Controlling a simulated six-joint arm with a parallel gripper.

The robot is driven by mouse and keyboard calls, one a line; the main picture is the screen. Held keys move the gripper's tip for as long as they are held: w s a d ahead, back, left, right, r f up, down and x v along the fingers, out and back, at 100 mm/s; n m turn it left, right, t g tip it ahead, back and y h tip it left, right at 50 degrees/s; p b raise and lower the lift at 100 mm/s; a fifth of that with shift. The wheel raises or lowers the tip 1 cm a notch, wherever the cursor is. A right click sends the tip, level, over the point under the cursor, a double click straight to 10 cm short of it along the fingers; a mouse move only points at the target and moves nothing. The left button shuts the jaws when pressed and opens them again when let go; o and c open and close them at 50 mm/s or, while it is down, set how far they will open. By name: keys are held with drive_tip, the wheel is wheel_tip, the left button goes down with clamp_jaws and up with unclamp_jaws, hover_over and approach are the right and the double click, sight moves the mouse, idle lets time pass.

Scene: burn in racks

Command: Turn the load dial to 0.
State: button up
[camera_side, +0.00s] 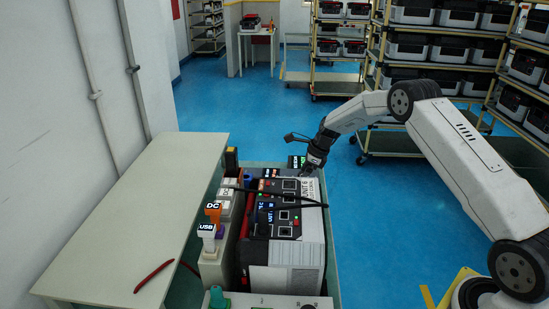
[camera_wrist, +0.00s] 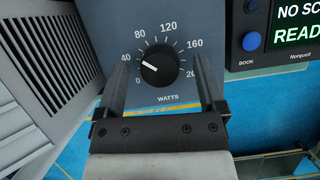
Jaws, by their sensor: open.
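The load dial (camera_wrist: 159,66) is a round black knob on a dark grey-blue panel in the wrist view. Its printed scale runs from 0 at lower left to 200 at lower right, marked WATTS. The knob's white pointer line aims left and slightly up, close to the 40 mark. My gripper (camera_wrist: 162,78) is open, with one dark finger on each side of the knob and visible gaps between. I cannot tell how far the fingertips are from the panel. In the side view my gripper (camera_side: 311,163) is at the far end of the bench equipment, and the dial is hidden.
A screen panel reading READY (camera_wrist: 292,30), with a blue BOOK button (camera_wrist: 250,40), is right of the dial panel. A vented grey case (camera_wrist: 40,70) is at left. Units with black cables (camera_side: 283,250) stand close before my gripper. A pale table (camera_side: 150,200) holds a red cable.

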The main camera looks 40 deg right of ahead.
drive_tip(key=shift+f, duration=0.1)
clamp_jaws()
drive_tip(key=shift+n, duration=0.4)
drive_tip(key=n+g, duration=0.1)
drive_tip(key=n, duration=0.1)
drive_tip(key=n+g+y, duration=0.1)
drive_tip(key=n, duration=0.2)
drive_tip(key=shift+w, duration=0.15)
drive_tip(key=n+g, duration=0.1)
drive_tip(key=n, duration=0.1)
drive_tip(key=n+g, duration=0.1)
drive_tip(key=n, duration=0.2)
drive_tip(key=shift+n+y, duration=0.3)
drive_tip(key=shift+n+g, duration=0.4)
drive_tip(key=shift+n, duration=0.4)
idle(0.4)
